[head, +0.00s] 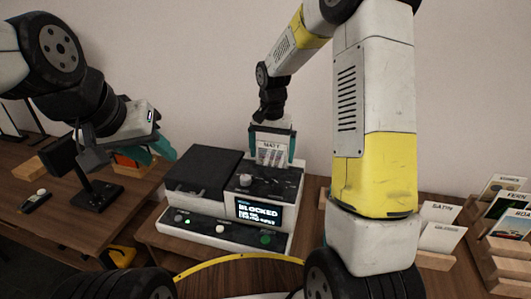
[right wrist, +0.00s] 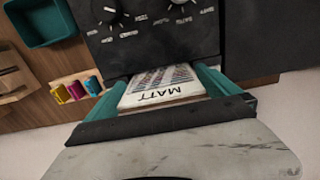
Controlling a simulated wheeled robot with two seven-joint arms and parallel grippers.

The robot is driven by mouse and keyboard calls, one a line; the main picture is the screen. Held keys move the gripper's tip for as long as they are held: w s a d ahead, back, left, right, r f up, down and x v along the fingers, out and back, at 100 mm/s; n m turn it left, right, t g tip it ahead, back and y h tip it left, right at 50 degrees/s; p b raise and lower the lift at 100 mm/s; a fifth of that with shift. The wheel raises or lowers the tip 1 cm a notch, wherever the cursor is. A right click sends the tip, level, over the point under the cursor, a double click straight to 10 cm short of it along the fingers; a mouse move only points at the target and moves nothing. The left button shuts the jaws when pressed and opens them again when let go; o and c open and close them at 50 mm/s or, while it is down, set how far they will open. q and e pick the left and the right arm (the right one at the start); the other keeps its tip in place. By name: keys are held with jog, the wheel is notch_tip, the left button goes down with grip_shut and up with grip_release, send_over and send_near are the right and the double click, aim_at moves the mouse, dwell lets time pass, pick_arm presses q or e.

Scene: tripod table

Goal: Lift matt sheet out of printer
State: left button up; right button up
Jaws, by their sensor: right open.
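The printer (head: 205,172) is a dark and white box on the table, with a lit screen (head: 260,213) reading BLOCKED. The matt sheet (head: 271,146), labelled MATT, stands upright at the printer's back right; it also shows in the right wrist view (right wrist: 165,86). My right gripper (head: 272,158) is open, its teal fingers on either side of the sheet; in the right wrist view the fingers (right wrist: 168,92) flank it. I cannot tell whether they touch it. The sheet's lower end is hidden. My left gripper (head: 153,152) is left of the printer, its finger gap unclear.
Racks at the right hold labelled cards (head: 438,212). Wooden trays stand further right. A black stand (head: 98,192) and a small dark device (head: 36,201) are on the left table. The right wrist view shows a teal tray (right wrist: 42,20) and coloured cartridges (right wrist: 77,90).

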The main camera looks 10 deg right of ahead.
jog(key=shift+f, duration=0.2)
jog(key=c, duration=1.1)
jog(key=shift+o, duration=0.2)
jog(key=shift+r, duration=0.1)
